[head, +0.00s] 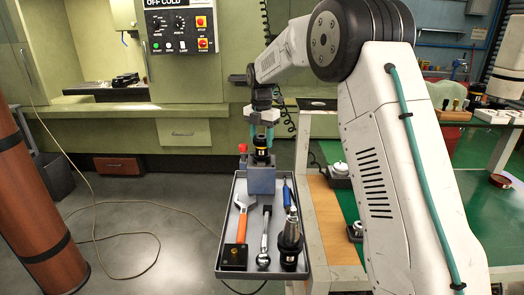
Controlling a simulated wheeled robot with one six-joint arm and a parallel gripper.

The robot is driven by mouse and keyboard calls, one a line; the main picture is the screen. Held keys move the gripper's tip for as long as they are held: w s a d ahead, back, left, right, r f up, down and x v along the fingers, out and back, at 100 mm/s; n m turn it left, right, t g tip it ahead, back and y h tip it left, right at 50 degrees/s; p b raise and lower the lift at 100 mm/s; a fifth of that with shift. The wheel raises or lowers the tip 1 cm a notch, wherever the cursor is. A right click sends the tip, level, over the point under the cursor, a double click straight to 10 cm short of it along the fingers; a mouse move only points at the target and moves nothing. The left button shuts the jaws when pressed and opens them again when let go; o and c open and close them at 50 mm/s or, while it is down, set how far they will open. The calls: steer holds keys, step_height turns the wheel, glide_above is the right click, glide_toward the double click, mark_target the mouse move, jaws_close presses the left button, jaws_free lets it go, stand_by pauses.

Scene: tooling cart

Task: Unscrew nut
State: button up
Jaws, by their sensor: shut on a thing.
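A dark nut (261,141) with a yellow band below it tops the tool holder that stands upright in a blue-grey block fixture (262,183). The fixture is at the far end of the grey tray (224,240). My gripper (262,137) points down from above with its two teal fingers shut around the top of this holder, at the nut. The exact contact is too small to see clearly. A small red-topped part (243,149) is beside the holder on its left.
The tray also holds an orange-handled wrench (242,224), a ratchet (264,242), a blue-handled tool (287,194), a second tool holder (290,238) and a black square block (235,257). A green machine (95,130) stands behind. Floor left of the tray is open, crossed by a cable.

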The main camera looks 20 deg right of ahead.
steer(key=o, duration=1.3)
steer(key=shift+c, duration=0.2)
steer(key=m, duration=0.5)
steer(key=shift+m, duration=0.4)
steer(key=m, duration=0.6)
steer(key=shift+m, duration=0.4)
steer(key=m, duration=0.5)
steer(key=shift+m, duration=0.4)
steer(key=m, duration=0.5)
